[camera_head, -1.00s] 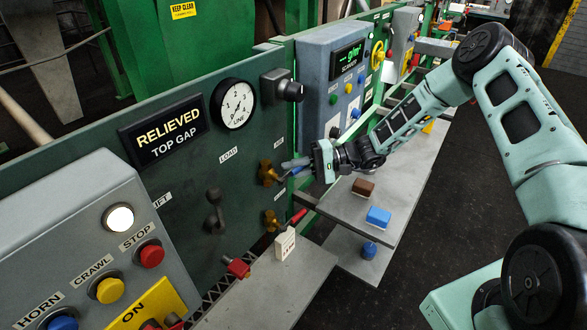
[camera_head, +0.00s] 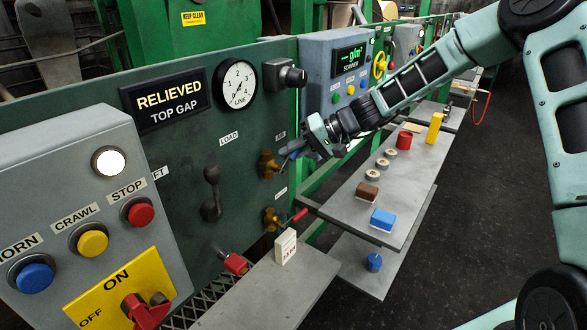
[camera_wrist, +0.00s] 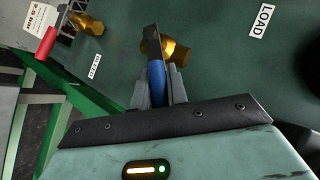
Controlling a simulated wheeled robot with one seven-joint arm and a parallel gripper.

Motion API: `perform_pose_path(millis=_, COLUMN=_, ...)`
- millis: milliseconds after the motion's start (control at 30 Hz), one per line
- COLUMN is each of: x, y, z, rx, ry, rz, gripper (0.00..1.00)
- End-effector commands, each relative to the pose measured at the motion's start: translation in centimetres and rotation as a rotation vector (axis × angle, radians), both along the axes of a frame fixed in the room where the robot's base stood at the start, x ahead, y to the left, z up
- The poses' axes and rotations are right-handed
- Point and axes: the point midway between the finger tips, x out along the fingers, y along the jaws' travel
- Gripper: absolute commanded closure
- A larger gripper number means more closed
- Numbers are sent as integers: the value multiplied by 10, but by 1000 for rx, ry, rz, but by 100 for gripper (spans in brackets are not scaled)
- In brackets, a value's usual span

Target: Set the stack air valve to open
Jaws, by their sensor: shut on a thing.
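The upper brass valve (camera_head: 267,163) sits on the dark green panel under a small label that seems to read AIR. Its lever has a blue grip (camera_wrist: 156,82), which lies between my fingers in the wrist view. My gripper (camera_head: 290,155) is shut on this blue lever, just right of the brass body. The brass body (camera_wrist: 172,50) shows behind the lever in the wrist view. In the head view my fingers hide much of the lever, so its exact angle is hard to tell. A lower brass valve (camera_head: 271,217) with a red lever (camera_head: 297,216) is below it.
A round gauge (camera_head: 237,84) and a RELIEVED sign (camera_head: 165,102) are above left. A dark toggle lever (camera_head: 211,192) is left of the valves. A grey shelf (camera_head: 345,205) with several blocks is to the right. A white block (camera_head: 285,246) stands below the valves.

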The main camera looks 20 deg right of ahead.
Motion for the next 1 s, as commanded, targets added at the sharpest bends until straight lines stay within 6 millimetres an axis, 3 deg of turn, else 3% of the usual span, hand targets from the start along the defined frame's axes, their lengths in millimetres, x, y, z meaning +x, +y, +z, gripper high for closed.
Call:
perform_pose_path(millis=400, x=-5, y=6, z=7, rx=-192, ry=-138, rz=0, gripper=100)
perform_pose_path(millis=1000, x=-7, y=8, z=10, rx=-230, ry=-164, rz=2, gripper=100)
